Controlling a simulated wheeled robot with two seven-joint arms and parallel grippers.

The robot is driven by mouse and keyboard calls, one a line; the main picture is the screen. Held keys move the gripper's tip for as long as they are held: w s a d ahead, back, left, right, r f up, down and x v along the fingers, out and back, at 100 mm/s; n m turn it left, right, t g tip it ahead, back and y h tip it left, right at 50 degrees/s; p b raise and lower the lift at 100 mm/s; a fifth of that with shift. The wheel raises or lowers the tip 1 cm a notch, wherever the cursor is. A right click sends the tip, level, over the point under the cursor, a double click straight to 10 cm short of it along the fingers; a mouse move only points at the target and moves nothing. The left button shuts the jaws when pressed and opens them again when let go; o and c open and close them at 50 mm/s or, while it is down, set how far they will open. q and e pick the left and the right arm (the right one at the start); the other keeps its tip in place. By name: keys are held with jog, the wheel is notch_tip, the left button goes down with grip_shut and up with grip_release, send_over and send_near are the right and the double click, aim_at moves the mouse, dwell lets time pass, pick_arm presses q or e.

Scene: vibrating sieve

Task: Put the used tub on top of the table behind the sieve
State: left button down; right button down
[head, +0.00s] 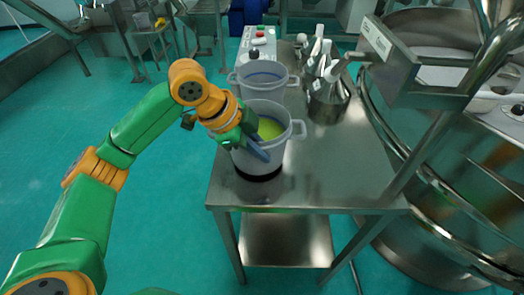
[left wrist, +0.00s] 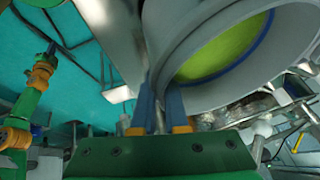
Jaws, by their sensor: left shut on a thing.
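A light grey tub (head: 272,163) with side handles and a yellow-green inside is at the near left end of the steel table (head: 325,185). It looks roughly upright, with a dark band or shadow beneath it; I cannot tell whether it touches the tabletop. My left gripper (head: 258,148) is shut on its left side. The exact grip is partly hidden. My right gripper is out of view. A large round steel machine (head: 430,200), apparently the sieve, stands at the right.
A second grey tub (head: 263,80) stands just behind the held one. A control box (head: 258,43) with buttons is at the table's far end. Steel containers with white-handled tools (head: 328,100) stand at the right rear. The table's near right part is clear.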

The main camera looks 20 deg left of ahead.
pick_arm(q)
jog(key=shift+w+f, duration=0.1)
jog(key=shift+f, duration=0.5)
jog(key=c, duration=0.9)
grip_release()
jog(key=shift+c, duration=0.2)
jog(key=shift+s, duration=0.2)
jog(key=v, duration=1.2)
jog(key=shift+w+r, duration=0.1)
